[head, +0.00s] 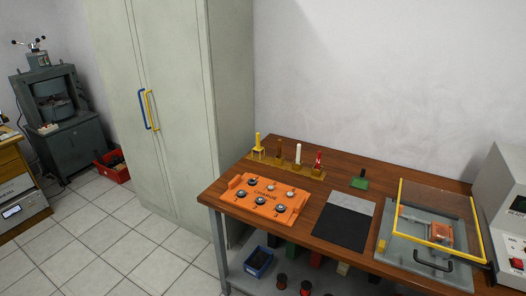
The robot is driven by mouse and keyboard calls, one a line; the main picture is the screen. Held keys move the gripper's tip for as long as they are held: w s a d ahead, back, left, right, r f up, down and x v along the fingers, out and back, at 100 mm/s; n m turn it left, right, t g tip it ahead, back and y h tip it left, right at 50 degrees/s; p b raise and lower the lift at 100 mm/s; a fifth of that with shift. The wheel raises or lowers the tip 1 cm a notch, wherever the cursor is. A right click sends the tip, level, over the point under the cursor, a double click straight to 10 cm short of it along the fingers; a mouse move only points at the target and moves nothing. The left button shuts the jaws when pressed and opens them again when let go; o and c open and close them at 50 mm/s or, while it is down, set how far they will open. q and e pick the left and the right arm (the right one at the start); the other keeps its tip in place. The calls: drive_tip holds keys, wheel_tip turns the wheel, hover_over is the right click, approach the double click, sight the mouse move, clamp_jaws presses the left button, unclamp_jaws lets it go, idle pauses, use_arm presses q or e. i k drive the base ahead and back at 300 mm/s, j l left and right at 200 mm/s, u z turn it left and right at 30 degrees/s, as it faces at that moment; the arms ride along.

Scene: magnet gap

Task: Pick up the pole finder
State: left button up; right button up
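Neither of my grippers is in view. On the wooden bench (232,190) a low rack (268,160) holds several upright tools: a yellow one (258,141), a brown one (279,149), a white one (298,153) and a red one (318,160). A small green block (359,183) with a dark upright part stands alone to the right of the rack. I cannot tell for sure which of these is the pole finder; nothing here carries a readable label for it.
An orange tray (240,195) with several round pieces lies at the bench's front left. A black and grey mat (341,228) lies beside it. A yellow-framed clear guard (399,207) covers a fixture at right, near a grey instrument (507,190). A tall cabinet (180,90) stands left.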

sight(258, 149)
drive_tip(key=i+j+z, duration=0.25)
drive_tip(key=j+z, duration=0.15)
drive_tip(key=i+j+z, duration=0.2)
drive_tip(key=j+z, duration=0.15)
drive_tip(key=i+j, duration=0.15)
drive_tip(key=j, duration=0.35)
drive_tip(key=i+j+z, duration=0.15)
drive_tip(key=j, duration=0.35)
drive_tip(key=i+j, duration=0.15)
drive_tip(key=j, duration=0.35)
drive_tip(key=i+j+z, duration=0.15)
drive_tip(key=j, duration=0.9)
drive_tip(key=i+z, duration=0.05)
